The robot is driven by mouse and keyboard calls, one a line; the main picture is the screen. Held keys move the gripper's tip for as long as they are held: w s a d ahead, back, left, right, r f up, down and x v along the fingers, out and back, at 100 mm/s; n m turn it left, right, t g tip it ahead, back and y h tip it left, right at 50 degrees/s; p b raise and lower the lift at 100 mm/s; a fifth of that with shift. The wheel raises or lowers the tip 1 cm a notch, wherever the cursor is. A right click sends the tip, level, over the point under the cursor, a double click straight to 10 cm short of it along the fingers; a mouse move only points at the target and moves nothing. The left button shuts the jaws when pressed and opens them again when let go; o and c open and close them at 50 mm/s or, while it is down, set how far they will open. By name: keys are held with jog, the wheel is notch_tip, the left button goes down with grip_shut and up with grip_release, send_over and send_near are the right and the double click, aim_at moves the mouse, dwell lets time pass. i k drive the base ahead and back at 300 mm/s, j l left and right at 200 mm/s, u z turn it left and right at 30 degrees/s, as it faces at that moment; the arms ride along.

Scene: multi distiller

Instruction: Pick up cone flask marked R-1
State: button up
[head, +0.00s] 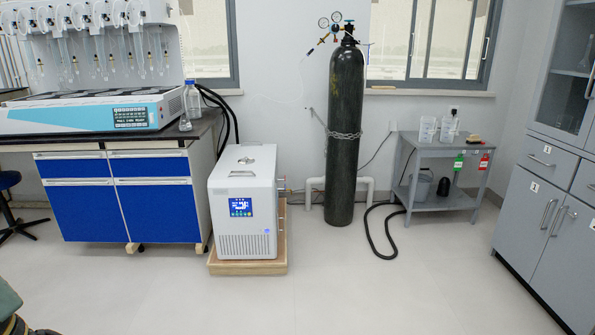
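A small clear cone flask (185,123) stands upright near the right front corner of the dark bench top (205,126). Any mark on it is too small to read, so I cannot tell whether it is R-1. A larger clear bottle (192,100) stands just behind it. A white and blue multi distiller (95,110) is to its left on the same bench, with several glass tubes hanging above.
A white chiller (243,203) on a wooden base stands right of the blue bench drawers (155,207). A dark gas cylinder (345,135), a small grey table (450,152) and grey cabinets (545,215) are further right. A black hose (382,240) lies on the floor.

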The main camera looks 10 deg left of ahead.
aim_at(185, 125)
jog(key=i, duration=1.5)
jog(key=i+u, duration=0.15)
jog(key=i, duration=0.3)
jog(key=i+l+u, duration=0.15)
jog(key=i, duration=0.35)
jog(key=i+l+u, duration=0.15)
jog(key=i, duration=0.3)
jog(key=i+u, duration=0.25)
jog(key=i, duration=0.3)
jog(key=i+l+u, duration=0.2)
jog(key=i, duration=0.35)
jog(key=j, duration=0.1)
